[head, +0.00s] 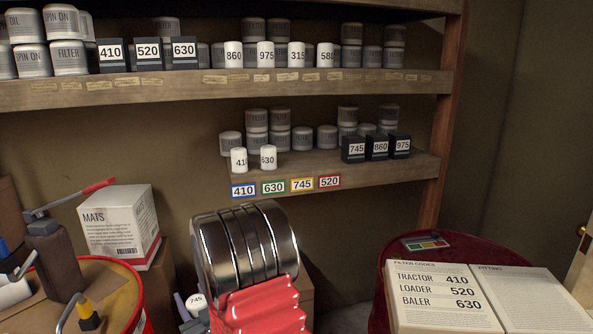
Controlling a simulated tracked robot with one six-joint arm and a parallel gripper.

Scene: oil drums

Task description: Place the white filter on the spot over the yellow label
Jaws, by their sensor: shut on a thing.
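The white filter marked 745 (196,300) is low in the head view, just left of my chrome and red arm, which hides part of it. My gripper (190,314) is mostly hidden there too; its visible part is shut on this filter, well below the lower shelf. The yellow label (302,184), marked 745, is on the front edge of the lower shelf (330,165). The shelf front directly over it is bare. White filters marked 410 (239,160) and 630 (268,157) stand over the blue label (243,190) and the green label (273,187).
Dark boxes (377,147) stand right of the bare spot, grey cans (327,137) behind it. The upper shelf (200,88) overhangs. A MATS box (122,224) and a drum with tools (110,290) are left. An open code book (440,295) lies right.

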